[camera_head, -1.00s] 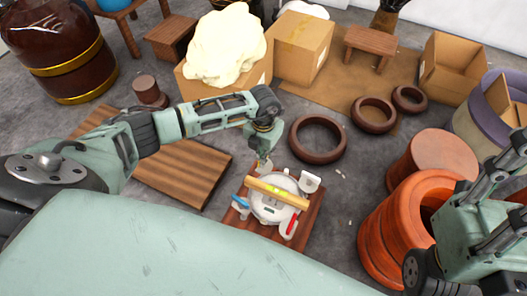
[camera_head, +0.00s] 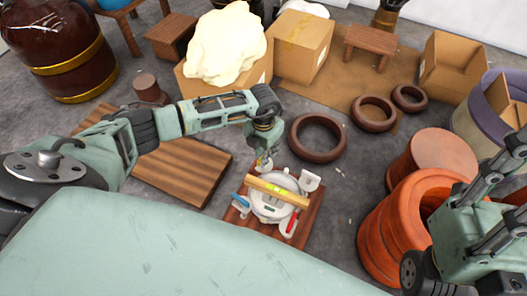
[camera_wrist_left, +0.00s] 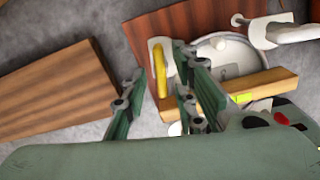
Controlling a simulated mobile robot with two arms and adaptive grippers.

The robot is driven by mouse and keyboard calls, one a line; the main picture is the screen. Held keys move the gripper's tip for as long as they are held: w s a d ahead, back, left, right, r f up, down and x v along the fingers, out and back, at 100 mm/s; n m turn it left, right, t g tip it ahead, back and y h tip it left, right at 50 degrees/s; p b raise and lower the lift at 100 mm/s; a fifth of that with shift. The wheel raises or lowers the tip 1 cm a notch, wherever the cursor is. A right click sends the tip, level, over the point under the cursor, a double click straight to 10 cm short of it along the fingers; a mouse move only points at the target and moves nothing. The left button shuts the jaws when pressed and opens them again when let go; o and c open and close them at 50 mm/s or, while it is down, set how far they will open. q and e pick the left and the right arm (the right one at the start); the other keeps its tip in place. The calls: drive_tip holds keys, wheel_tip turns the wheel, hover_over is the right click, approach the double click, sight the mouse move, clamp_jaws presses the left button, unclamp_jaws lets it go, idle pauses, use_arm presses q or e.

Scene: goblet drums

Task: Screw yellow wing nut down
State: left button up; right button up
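The yellow wing nut (camera_wrist_left: 160,66) shows in the left wrist view as an elongated yellow piece against a white bracket beside a round white device (camera_wrist_left: 225,55). In the head view the device (camera_head: 270,208) sits on a small reddish wooden board (camera_head: 301,225). A wooden bar with a yellow-green level vial (camera_head: 280,190) lies across it. My left gripper (camera_head: 264,160) is over the device's back left edge. In the wrist view its fingers (camera_wrist_left: 158,90) are apart, with the wing nut seen between them; contact is unclear. My right gripper (camera_head: 505,160) is at the right edge, partly cut off.
A blue-handled tool (camera_head: 240,201) and a red-handled one (camera_head: 291,222) are beside the device. Wooden planks (camera_head: 183,170) lie to the left. Dark rings (camera_head: 318,138) lie behind. Orange drum shells (camera_head: 385,230) stand to the right, near my right arm. Boxes (camera_head: 302,47) stand at the back.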

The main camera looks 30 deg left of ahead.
use_arm(q)
drive_tip(key=shift+r, duration=0.15)
wheel_tip(320, 180, up, 12)
idle(0.6)
